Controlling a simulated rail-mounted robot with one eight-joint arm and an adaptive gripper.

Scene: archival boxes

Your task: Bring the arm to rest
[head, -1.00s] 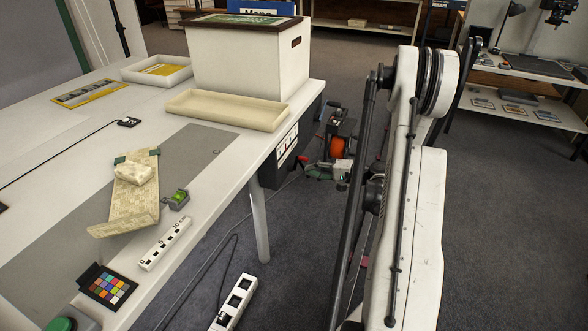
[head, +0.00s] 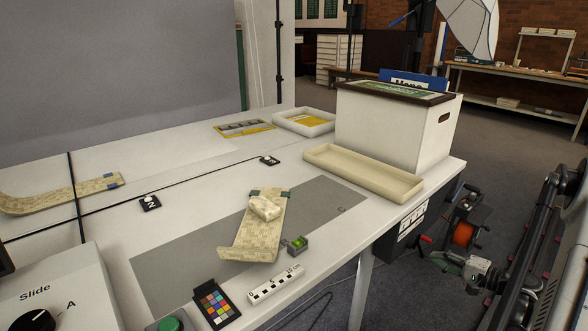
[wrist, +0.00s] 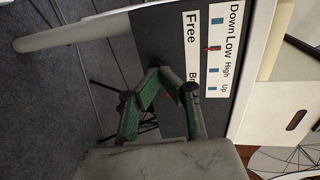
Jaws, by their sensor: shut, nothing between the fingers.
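My gripper (wrist: 165,82) shows in the wrist view with its green-padded dark fingers shut, and nothing is between them. Its fingertips are in front of a dark control panel (wrist: 170,40) with a white label reading Down, Low, High, Up, which is also on the table's side in the head view (head: 412,224). I cannot tell how far the fingertips are from it. In the head view my arm (head: 540,250) runs along the right edge, partly out of frame. An orange and dark assembly (head: 463,233) shows just right of the panel; its details are too small to tell.
The white table (head: 345,245) carries a lidded white box (head: 385,130), a cream tray (head: 362,172), a patterned strip with a wrapped piece (head: 265,208), a colour chart (head: 215,303) and a slide control box (head: 60,300). Dark floor is open beyond the table's right side.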

